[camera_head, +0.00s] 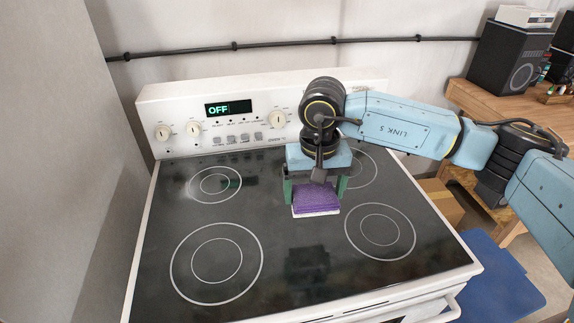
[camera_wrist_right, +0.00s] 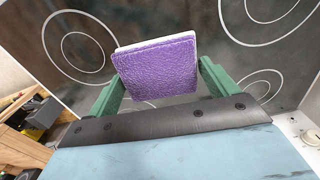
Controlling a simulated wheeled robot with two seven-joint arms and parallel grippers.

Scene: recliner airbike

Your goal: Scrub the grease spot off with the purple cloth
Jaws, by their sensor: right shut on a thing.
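The purple cloth (camera_head: 316,199) is a folded, textured purple pad with a pale underside. It is low over the middle of the black glass cooktop (camera_head: 290,260); I cannot tell whether it touches the glass. My right gripper (camera_head: 315,188) points down with its green fingers on either side of the cloth, shut on it. In the right wrist view the cloth (camera_wrist_right: 158,70) sits between the fingers. I cannot clearly make out a grease spot; the gripper and cloth hide part of the glass. My left gripper is not in view.
The stove's white control panel (camera_head: 220,120) with knobs and an "OFF" display stands behind the cooktop. A wooden desk (camera_head: 495,105) with a black speaker (camera_head: 508,62) is at the right. A cardboard box (camera_head: 441,202) and a blue mat (camera_head: 498,280) lie below. The front left glass is clear.

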